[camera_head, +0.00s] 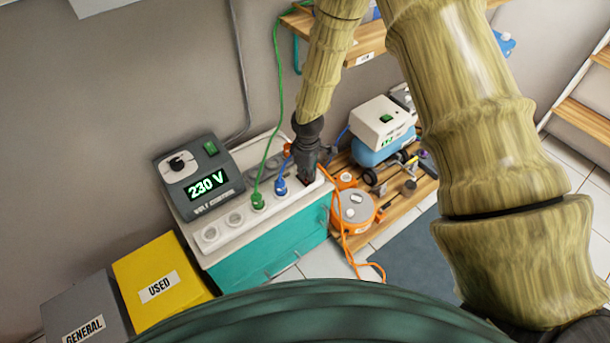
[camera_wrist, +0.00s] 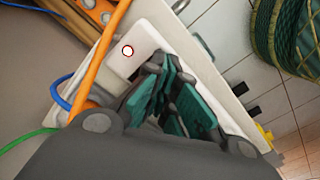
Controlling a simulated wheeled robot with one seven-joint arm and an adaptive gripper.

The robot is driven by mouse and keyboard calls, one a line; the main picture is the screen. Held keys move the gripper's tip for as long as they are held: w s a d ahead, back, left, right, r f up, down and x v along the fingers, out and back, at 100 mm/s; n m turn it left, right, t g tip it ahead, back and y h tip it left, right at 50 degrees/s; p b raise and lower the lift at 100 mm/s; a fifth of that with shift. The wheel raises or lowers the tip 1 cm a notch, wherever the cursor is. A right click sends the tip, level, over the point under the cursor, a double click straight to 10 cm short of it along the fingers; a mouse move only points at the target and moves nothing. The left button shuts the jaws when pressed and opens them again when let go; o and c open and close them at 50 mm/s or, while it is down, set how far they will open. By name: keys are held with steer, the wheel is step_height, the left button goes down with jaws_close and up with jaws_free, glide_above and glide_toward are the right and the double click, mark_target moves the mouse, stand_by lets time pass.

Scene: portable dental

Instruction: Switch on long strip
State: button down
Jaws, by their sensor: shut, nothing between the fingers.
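The long strip (camera_head: 238,228) is a white power strip lying along the front of the cabinet top. Its left sockets are empty; a green plug (camera_head: 258,201) and a blue plug (camera_head: 281,187) sit further right. My gripper (camera_head: 306,174) is shut and empty, pointing down at the strip's right end and hiding part of it. In the wrist view the shut fingers (camera_wrist: 168,75) are over the white strip (camera_wrist: 150,36). A small round white mark with a red and dark ring (camera_wrist: 127,50) shows beside them. I cannot tell whether the fingers touch the strip, or its switch state.
A grey control box (camera_head: 200,172) reading 230 V stands behind the strip's left end. An orange cable (camera_wrist: 100,55) runs close beside my fingers. An orange reel (camera_head: 355,208) and a white-and-blue device (camera_head: 381,125) stand on the wooden shelf at right. Yellow (camera_head: 150,262) and grey bins stand lower left.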

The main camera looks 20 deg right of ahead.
steer(key=shift+r, duration=0.1)
steer(key=shift+r+p, duration=2.9)
steer(key=shift+r, duration=0.45)
steer(key=s+f+m+y+p, duration=0.1)
steer(key=s+f+m+p, duration=0.15)
steer(key=s, duration=0.75)
steer(key=s+f+m+p, duration=0.2)
steer(key=s+f+m, duration=0.1)
steer(key=s, duration=0.7)
steer(key=s+d+r+m+p, duration=0.1)
steer(key=s+m, duration=0.1)
steer(key=s, duration=0.6)
steer(key=s+d+r+m+h+p, duration=0.1)
steer(key=s+d+m, duration=0.1)
steer(key=s, duration=0.6)
steer(key=shift+s+d+m+p, duration=0.25)
steer(key=shift+m+p, duration=0.1)
steer(key=shift+m, duration=0.1)
steer(key=shift+d+f, duration=0.1)
